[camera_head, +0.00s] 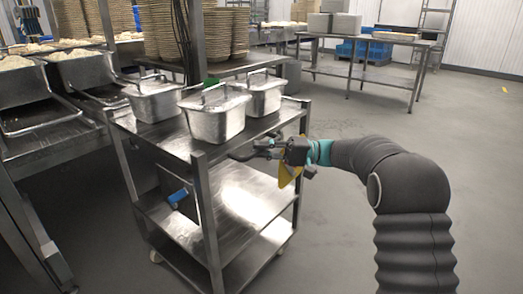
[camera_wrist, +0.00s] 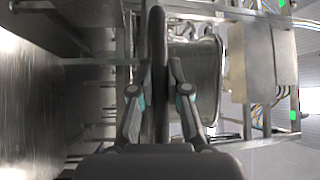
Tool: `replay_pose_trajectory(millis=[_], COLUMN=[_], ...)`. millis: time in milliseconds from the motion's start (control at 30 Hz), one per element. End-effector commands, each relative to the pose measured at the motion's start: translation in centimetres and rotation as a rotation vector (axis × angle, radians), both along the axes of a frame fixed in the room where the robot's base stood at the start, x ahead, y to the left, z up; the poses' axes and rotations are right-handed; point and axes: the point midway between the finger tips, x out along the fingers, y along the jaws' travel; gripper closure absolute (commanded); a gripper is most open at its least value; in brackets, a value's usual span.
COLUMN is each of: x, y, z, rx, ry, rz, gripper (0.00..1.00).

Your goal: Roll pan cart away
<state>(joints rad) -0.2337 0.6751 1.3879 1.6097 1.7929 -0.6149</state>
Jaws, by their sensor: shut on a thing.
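The steel pan cart (camera_head: 150,150) stands left of centre in the head view, with a top deck and lower shelves. Three lidded metal pans sit on its top: one at the front (camera_head: 214,122), one at the left (camera_head: 152,106) and one at the right (camera_head: 264,98). My gripper (camera_head: 258,150) is at the cart's right end, at top-deck height. In the wrist view my gripper (camera_wrist: 160,88) is shut on a dark upright bar, the cart handle (camera_wrist: 157,40). The fingers hide part of it.
A steel counter with trays of rice (camera_head: 20,150) stands close on the cart's left. Stacks of round trays (camera_head: 226,35) are behind it. A steel table (camera_head: 390,38) stands at the back right. The grey floor right of the cart is open.

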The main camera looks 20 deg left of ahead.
Motion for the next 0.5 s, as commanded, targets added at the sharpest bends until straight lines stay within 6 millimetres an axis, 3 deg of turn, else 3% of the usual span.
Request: replay_pose_trajectory(millis=[233,267,333,500], x=[0.10,0.11,0.14,0.14], y=[-0.02,-0.01,-0.06,-0.08], z=[0.03,0.04,0.04,0.03], rx=[0.001,0.001,0.001,0.001], ry=[0.000,0.000,0.000,0.000], rz=[-0.004,-0.004,-0.005,-0.005], gripper=[1.00,0.77,0.60,0.59])
